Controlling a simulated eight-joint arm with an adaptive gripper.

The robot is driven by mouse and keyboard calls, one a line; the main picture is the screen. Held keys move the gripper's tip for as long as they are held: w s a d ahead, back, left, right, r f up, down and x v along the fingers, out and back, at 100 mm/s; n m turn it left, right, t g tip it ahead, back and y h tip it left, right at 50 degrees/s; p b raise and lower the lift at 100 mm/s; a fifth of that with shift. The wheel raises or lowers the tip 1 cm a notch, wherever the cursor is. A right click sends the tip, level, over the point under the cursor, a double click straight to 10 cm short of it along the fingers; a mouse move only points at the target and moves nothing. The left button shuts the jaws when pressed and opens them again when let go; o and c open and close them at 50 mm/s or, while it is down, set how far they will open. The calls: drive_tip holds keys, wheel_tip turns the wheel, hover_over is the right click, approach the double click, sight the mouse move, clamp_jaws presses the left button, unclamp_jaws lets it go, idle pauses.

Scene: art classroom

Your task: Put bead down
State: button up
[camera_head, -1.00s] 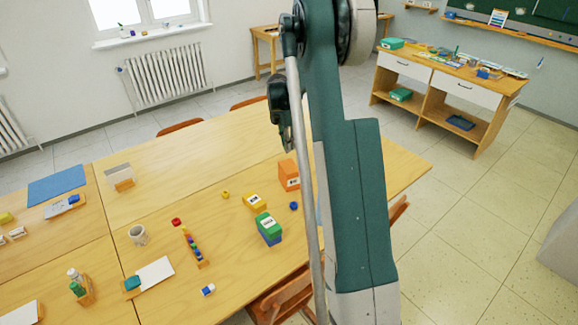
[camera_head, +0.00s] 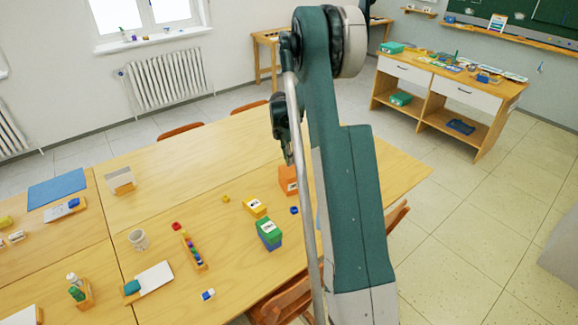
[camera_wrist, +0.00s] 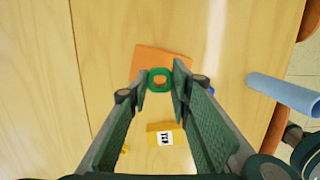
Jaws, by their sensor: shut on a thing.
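My gripper (camera_wrist: 160,76) is shut on a green bead (camera_wrist: 159,70), a rounded square ring with a hole. In the wrist view the bead is over the orange box (camera_wrist: 146,58), which shows through the hole. It looks held above the box; the exact gap cannot be told. In the head view my gripper (camera_head: 289,158) hangs above the orange box (camera_head: 287,178), which is partly hidden by my arm. The bead cannot be made out there.
A yellow box (camera_head: 254,206), stacked green and blue boxes (camera_head: 268,229), a blue bead (camera_head: 294,211) and a yellow bead (camera_head: 226,198) stand nearby. A bead rack (camera_head: 199,260) is further left. A light blue roll (camera_wrist: 283,94) lies at the table's edge.

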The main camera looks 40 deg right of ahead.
sight(290, 170)
drive_tip(key=shift+f, duration=0.35)
drive_tip(key=shift+f, duration=1.85)
drive_tip(key=shift+f, duration=0.2)
drive_tip(key=o, duration=0.7)
drive_tip(key=shift+c, duration=0.2)
drive_tip(key=shift+r, duration=0.15)
wheel_tip(290, 170, up, 12)
drive_tip(key=a, duration=0.1)
drive_tip(key=shift+a, duration=0.4)
